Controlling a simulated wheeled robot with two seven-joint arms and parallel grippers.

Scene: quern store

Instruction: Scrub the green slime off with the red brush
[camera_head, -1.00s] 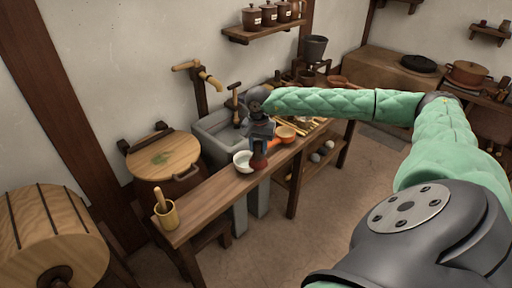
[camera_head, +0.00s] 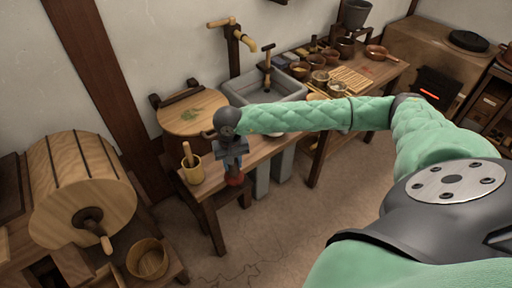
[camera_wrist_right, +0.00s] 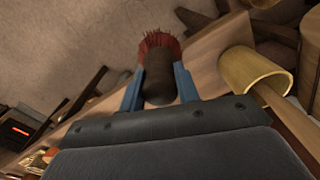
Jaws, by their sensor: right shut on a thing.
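My right gripper (camera_head: 233,166) is in front of and to the right of the lid, near the front edge of the wooden bench. It is shut on the red brush (camera_head: 236,181). In the right wrist view the brush (camera_wrist_right: 159,42) has a dark handle between the blue fingers (camera_wrist_right: 159,78), its red bristles pointing away from the gripper. The brush is apart from the slime. My left gripper is out of view.
A yellow cup with a wooden pestle (camera_head: 193,172) stands on the bench's left end, close to my gripper; it also shows in the right wrist view (camera_wrist_right: 252,70). A grey sink (camera_head: 262,98) with a tap is behind. A large wooden drum (camera_head: 80,180) is at left.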

